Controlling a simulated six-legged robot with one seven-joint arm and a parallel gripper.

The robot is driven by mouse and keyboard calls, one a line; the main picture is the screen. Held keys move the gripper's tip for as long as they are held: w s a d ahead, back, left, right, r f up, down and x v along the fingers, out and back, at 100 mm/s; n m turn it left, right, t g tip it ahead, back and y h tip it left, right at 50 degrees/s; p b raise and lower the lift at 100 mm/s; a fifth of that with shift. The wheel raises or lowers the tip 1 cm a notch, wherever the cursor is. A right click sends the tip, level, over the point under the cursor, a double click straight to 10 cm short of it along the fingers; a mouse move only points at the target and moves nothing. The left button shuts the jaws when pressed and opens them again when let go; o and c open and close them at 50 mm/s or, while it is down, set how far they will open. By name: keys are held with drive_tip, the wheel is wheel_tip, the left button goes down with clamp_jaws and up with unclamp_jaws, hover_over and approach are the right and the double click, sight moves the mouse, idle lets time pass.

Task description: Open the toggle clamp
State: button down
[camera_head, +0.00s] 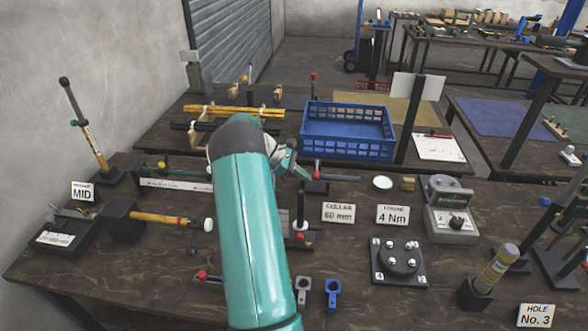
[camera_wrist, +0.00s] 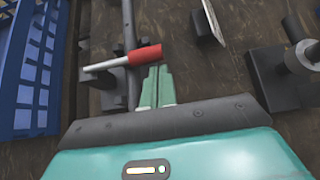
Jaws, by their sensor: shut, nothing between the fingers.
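What looks like the toggle clamp is a grey-black fixture with a red grip (camera_wrist: 145,54) on a pale metal rod, seen in the wrist view. The rod runs left from the grip, across a dark upright bar. In the head view, a red part (camera_head: 316,168) shows beside my gripper (camera_head: 304,174), just in front of the blue crate. My gripper (camera_wrist: 157,72) is shut and empty. In the wrist view its green fingertips are right at the lower edge of the red grip; I cannot tell whether they touch. My arm hides part of the bench around the fixture.
The blue crate (camera_head: 345,127) stands behind the gripper. Cards reading COLLAR 60 mm (camera_head: 338,212) and TORQUE 4 Nm (camera_head: 393,214) stand right of my arm. A grey gauge (camera_head: 449,210) and a black plate with round studs (camera_head: 398,262) are further right. A dark post (camera_head: 411,120) rises behind.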

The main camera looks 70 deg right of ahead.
drive_tip(key=shift+x, duration=1)
